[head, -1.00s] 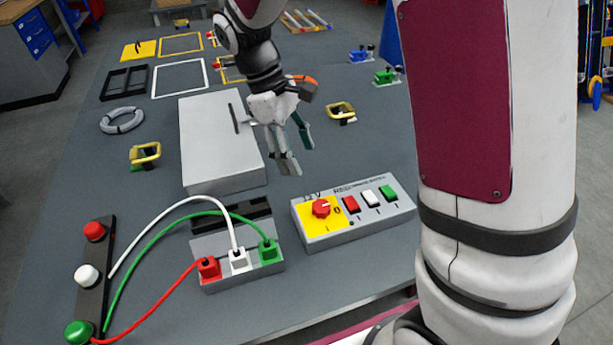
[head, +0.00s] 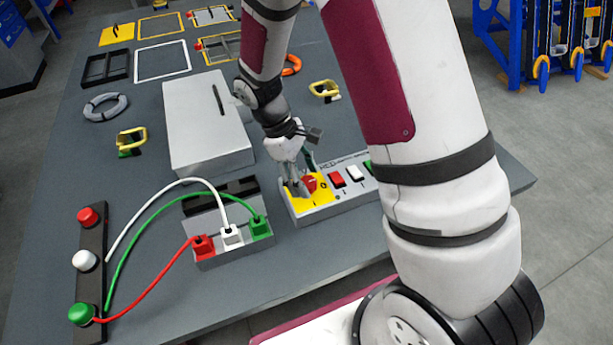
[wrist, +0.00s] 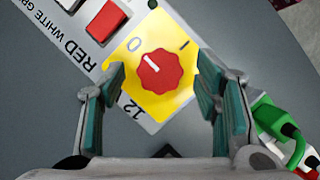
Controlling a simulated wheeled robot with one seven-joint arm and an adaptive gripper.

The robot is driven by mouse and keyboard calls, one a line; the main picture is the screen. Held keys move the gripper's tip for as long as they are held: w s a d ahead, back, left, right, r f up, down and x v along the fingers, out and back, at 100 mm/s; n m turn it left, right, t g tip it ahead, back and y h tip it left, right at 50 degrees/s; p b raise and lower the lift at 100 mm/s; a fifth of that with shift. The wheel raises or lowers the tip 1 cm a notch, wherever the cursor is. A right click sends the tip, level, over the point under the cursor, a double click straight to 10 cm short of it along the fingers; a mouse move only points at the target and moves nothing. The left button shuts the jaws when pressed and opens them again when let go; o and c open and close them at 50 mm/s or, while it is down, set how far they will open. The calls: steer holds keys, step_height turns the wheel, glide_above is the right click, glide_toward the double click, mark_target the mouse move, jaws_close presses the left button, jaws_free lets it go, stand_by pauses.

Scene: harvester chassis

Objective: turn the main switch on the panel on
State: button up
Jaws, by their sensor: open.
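The main switch is a red rotary knob (wrist: 162,72) on a yellow plate (wrist: 178,99) marked 0 and I. Its white pointer line points toward the 0 side in the wrist view. It sits at the left end of the grey panel (head: 318,213), and the knob (head: 309,183) is partly hidden by my gripper in the head view. My gripper (wrist: 158,88) is open, with one finger on each side of the knob. The wrist view shows gaps between the fingers and the knob. My gripper (head: 297,186) is directly over the yellow plate in the head view.
Red (head: 337,179), white (head: 355,172) and green rocker switches share the panel. Left of it stands a socket box (head: 235,252) with red, white and green plugs and looping cables. A grey box (head: 208,125) with a handle stands behind.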

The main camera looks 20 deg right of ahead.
steer(key=shift+s+d+f, duration=0.1)
steer(key=shift+f, duration=0.2)
steer(key=c, duration=1.1)
steer(key=shift+c, duration=0.2)
